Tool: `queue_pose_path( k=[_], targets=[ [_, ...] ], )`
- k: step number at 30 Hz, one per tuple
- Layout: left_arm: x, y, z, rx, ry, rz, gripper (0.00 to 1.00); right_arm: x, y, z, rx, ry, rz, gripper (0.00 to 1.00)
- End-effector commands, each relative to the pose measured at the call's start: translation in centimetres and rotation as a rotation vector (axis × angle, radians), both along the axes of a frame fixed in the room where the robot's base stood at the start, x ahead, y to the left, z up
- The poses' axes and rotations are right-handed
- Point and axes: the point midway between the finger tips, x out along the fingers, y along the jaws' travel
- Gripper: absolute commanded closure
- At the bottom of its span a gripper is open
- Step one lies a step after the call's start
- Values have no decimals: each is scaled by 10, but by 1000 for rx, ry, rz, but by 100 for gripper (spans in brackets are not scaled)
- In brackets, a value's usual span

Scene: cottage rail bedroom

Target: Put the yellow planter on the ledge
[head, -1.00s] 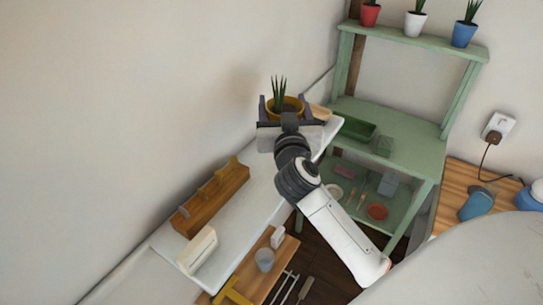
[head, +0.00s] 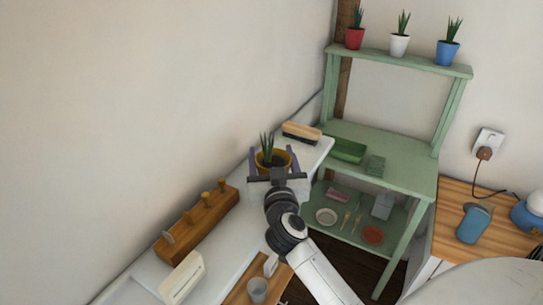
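The yellow planter (head: 274,167), a yellow pot with dark soil and a spiky green plant, is upright between the fingers of my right gripper (head: 273,160). The fingers are on its left and right sides, and the gripper is shut on it. It appears over the far part of the white ledge-like surface (head: 216,240) along the wall; I cannot tell whether it touches that surface. The green stand's upper ledge (head: 400,60) holds a red planter (head: 355,38), a white planter (head: 399,45) and a blue planter (head: 447,53). My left gripper is not in view.
A brush (head: 301,132) lies beyond the yellow planter. A wooden peg rack (head: 198,222) and a cream object (head: 181,277) are at the left. A green tray (head: 347,151) sits on the stand's middle shelf (head: 400,174). A cup (head: 258,289) is at the bottom.

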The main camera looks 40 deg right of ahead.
Motion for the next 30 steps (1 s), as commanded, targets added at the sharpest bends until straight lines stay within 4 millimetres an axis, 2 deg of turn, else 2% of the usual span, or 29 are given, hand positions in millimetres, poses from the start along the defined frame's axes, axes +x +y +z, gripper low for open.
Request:
queue_pose_path(
  k=[1, 4, 15, 20, 30],
  targets=[
    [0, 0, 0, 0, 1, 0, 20, 0, 0, -1, 0, 1, 1, 33],
    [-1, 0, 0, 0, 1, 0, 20, 0, 0, -1, 0, 1, 1, 18],
    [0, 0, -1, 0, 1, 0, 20, -1, 1, 2, 1, -1, 1, 18],
    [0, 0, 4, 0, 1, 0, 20, -22, 14, 2, -1, 4, 3, 18],
    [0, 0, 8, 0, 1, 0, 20, -83, 50, 1, 1, 4, 1, 18]
  ],
)
